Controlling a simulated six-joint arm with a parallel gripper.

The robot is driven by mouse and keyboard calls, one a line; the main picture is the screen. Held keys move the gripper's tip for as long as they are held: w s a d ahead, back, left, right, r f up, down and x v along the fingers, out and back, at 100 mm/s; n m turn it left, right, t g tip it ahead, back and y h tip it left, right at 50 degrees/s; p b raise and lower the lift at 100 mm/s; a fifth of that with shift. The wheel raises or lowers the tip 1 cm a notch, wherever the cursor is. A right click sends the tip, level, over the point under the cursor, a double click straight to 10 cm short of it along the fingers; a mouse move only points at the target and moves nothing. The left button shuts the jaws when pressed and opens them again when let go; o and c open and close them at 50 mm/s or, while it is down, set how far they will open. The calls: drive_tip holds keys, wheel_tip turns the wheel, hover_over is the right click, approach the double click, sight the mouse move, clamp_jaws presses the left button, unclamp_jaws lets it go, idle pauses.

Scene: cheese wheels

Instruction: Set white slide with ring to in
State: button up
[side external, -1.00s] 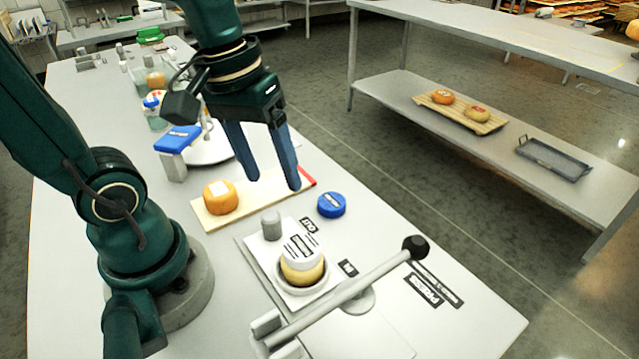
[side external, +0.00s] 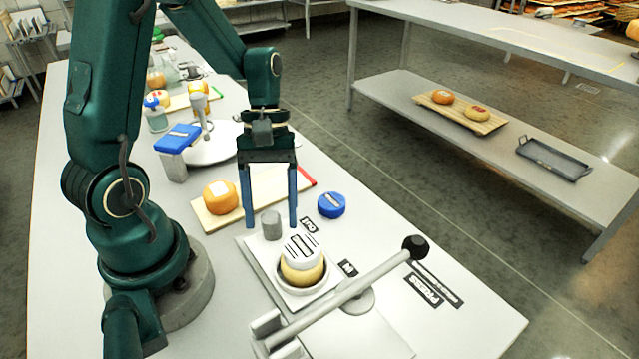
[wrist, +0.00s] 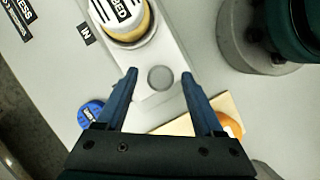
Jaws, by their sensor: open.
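The white slide (side external: 306,298) lies on the table with its ring (side external: 318,288) holding a yellow cheese wheel (side external: 302,273) under a white, labelled cap (side external: 300,250). A short grey knob (side external: 271,226) stands at its far end. The ring is between the OUT label (side external: 308,225) and the IN label (side external: 347,268). My gripper (side external: 270,222) points down, open and empty, its fingers on either side of the knob. The wrist view shows the knob (wrist: 161,78) between the fingertips (wrist: 158,74); I cannot tell how low they are.
A press lever (side external: 350,288) with a black ball crosses just in front of the ring. A blue round lid (side external: 332,205) and a board (side external: 203,222) with an orange cheese (side external: 220,197) are near my fingers. A blue-topped stand (side external: 177,150) is farther back.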

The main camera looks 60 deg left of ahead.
drive_tip(key=shift+s+d+f, duration=0.2)
drive_tip(key=shift+f, duration=0.4)
clamp_jaws()
idle(1.1)
